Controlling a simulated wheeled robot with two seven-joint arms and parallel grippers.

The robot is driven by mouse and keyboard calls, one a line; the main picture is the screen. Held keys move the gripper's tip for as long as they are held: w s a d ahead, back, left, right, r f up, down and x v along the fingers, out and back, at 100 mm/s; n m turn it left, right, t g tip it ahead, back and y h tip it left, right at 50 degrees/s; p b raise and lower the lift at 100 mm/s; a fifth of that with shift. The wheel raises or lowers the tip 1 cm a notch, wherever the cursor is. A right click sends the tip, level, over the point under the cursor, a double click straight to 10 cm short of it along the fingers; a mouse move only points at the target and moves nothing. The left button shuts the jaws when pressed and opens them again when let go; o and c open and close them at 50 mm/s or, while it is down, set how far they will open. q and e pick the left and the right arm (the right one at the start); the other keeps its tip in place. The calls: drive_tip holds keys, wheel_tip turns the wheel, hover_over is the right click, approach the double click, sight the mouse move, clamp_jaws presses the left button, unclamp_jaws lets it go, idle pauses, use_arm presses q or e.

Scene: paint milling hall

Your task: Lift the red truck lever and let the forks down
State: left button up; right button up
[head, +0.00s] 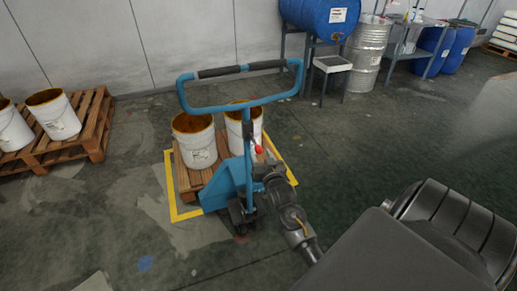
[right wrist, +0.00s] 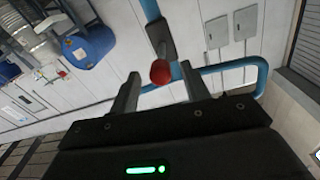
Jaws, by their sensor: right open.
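The blue pallet truck (head: 228,186) stands in the middle of the head view, its loop handle (head: 240,88) upright. Its red lever knob (head: 259,149) sits on the handle stem. The knob also shows large in the right wrist view (right wrist: 160,72). My right gripper (head: 262,166) is open just by the knob. In the right wrist view the knob appears between the two spread fingers, with no grip on it; I cannot tell whether they touch. The forks are hidden under a wooden pallet (head: 186,180) bearing white buckets (head: 195,142). My left gripper is out of view.
A yellow floor frame (head: 182,214) surrounds the pallet. Another pallet (head: 92,140) with white buckets stands at the left. Blue drums (head: 322,18) and a metal drum (head: 367,48) are at the back right.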

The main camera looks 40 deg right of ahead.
sight(254, 142)
drive_tip(key=shift+x, duration=1.55)
clamp_jaws()
